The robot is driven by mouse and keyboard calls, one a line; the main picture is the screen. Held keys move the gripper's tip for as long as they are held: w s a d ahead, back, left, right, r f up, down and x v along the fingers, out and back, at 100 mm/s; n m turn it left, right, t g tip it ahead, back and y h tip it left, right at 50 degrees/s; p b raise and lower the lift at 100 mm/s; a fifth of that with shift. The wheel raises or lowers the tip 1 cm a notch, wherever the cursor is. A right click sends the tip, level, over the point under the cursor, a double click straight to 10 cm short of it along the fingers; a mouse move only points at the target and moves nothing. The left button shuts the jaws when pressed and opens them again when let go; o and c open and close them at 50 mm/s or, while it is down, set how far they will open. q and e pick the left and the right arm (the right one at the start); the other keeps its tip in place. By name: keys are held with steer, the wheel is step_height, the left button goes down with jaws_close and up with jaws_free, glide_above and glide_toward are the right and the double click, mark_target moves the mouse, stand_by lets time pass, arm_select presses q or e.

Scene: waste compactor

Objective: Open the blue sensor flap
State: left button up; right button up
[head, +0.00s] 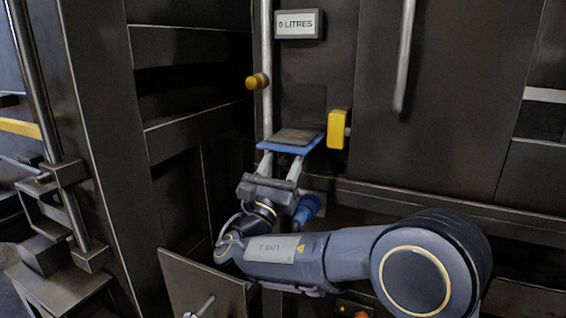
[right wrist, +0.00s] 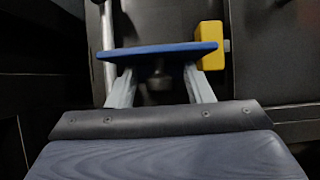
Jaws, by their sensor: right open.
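The blue sensor flap (head: 314,144) sticks out from the dark machine front, nearly level, with a dark plate on its top. In the right wrist view the flap (right wrist: 155,50) shows as a blue slab across the picture, with a dark round part below it. My right gripper (head: 279,160) is open, its two grey fingers pointing up at the flap's underside. In the right wrist view the gripper (right wrist: 158,82) has its fingers spread and nothing between them. The flap's edge meets or hides the fingertips; I cannot tell if they touch. My left gripper is out of view.
A yellow block (head: 339,129) stands right of the flap. A display (head: 299,24) reading "0 LITRES" is above. A blue cylinder (head: 307,208) sits behind my right arm.

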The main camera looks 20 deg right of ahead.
mark_target(282, 148)
steer(key=r, duration=0.4)
steer(key=shift+s+a+p, duration=0.15)
steer(key=shift+s+p, duration=0.1)
steer(key=shift+p, duration=0.05)
steer(key=s+a+r, duration=0.6)
steer(key=s+r, duration=0.3)
steer(key=s, duration=0.3)
steer(key=shift+p, duration=0.4)
steer(key=shift+c, duration=0.5)
